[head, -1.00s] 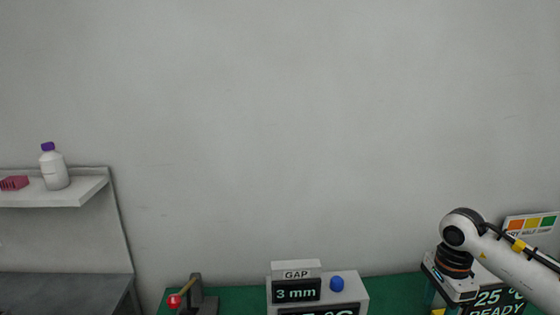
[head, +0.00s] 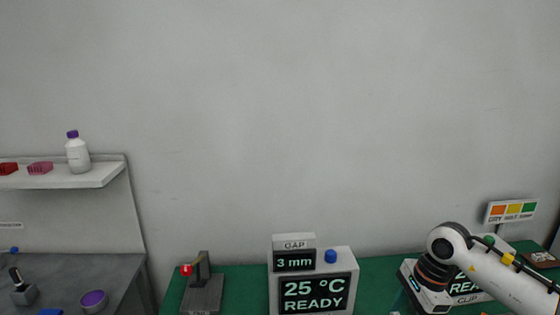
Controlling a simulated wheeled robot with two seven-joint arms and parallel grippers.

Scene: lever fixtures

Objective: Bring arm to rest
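My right arm (head: 490,272) comes in from the right edge over the green bench. Its wrist and gripper body (head: 432,285) point down in front of the device labelled CLIP (head: 468,299) and partly cover that device's screen. The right fingertips are not clearly visible, so I cannot tell whether they are open or shut. My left arm and gripper do not show. A lever with a red knob (head: 186,270) stands on a dark base (head: 202,293) at the left of the green bench.
The middle device labelled GAP (head: 294,241) reads 3 mm, 25 °C and READY, with a blue knob (head: 331,256). A white shelf (head: 95,177) holds a purple-capped bottle (head: 77,154) and racks. A grey bench (head: 125,275) stands left. A color sign (head: 512,211) stands at right.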

